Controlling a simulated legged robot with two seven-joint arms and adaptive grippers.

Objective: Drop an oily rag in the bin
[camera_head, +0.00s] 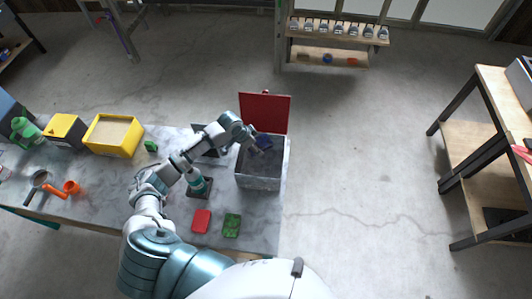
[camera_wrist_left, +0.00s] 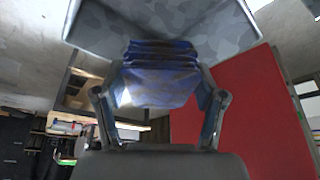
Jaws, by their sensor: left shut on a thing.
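A dark blue, folded oily rag (camera_head: 265,142) is held over the grey metal bin (camera_head: 258,183). The bin's red lid (camera_head: 266,112) stands open at its back. My left gripper (camera_head: 256,148) is over the bin's opening, shut on the rag. In the left wrist view, the rag (camera_wrist_left: 160,72) sits between the two fingers of the left gripper (camera_wrist_left: 160,98), with the bin's grey wall (camera_wrist_left: 215,35) and the red lid (camera_wrist_left: 262,115) close by. The inside bottom of the bin is partly hidden. My right gripper is not in view.
A red block (camera_head: 201,221) and a green block (camera_head: 231,225) lie on the table (camera_head: 262,222) in front of the bin. A yellow box (camera_head: 113,135), a yellow-black box (camera_head: 66,130) and an orange cup (camera_head: 72,187) are farther left. Open floor lies right of the table.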

